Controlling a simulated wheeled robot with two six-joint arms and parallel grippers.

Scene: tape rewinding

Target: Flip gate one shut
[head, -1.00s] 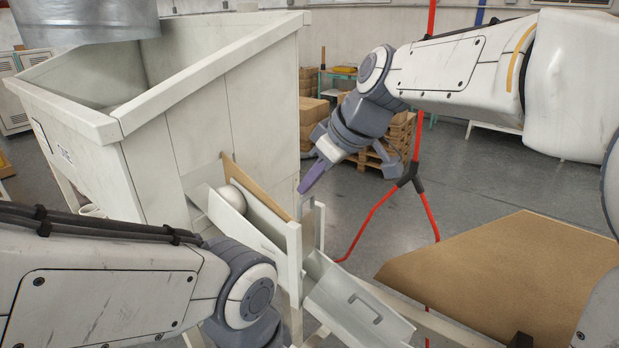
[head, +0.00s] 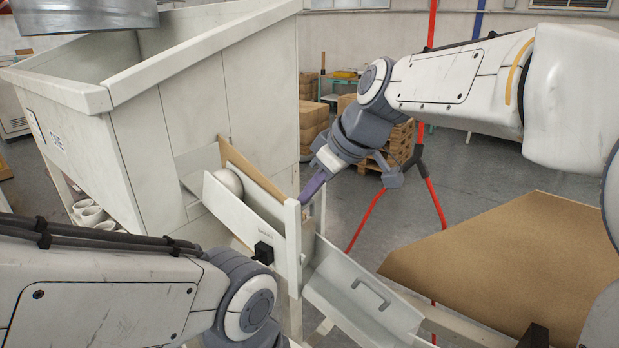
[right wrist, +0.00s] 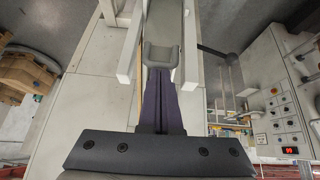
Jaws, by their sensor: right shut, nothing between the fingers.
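A sloping white chute (head: 236,212) comes out of the big white bin, with a pale ball (head: 229,183) resting in its upper part. Upright white posts (head: 292,245) stand at its lower end; I cannot tell which piece there is gate one. My right gripper (head: 308,193) is shut and empty, its purple fingers pointing down right beside the post tops. In the right wrist view its closed fingers (right wrist: 160,80) end at a grey U-shaped piece (right wrist: 161,55) between white rails; contact is unclear. My left arm crosses the lower left, its gripper out of sight.
The white bin (head: 185,110) fills the left. A lower white tray with a handle (head: 370,293) slopes down right of the posts. A brown board (head: 490,265) lies at the right. A black block (head: 263,252) sits on the chute's near side. Red stand legs (head: 375,212) rise behind.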

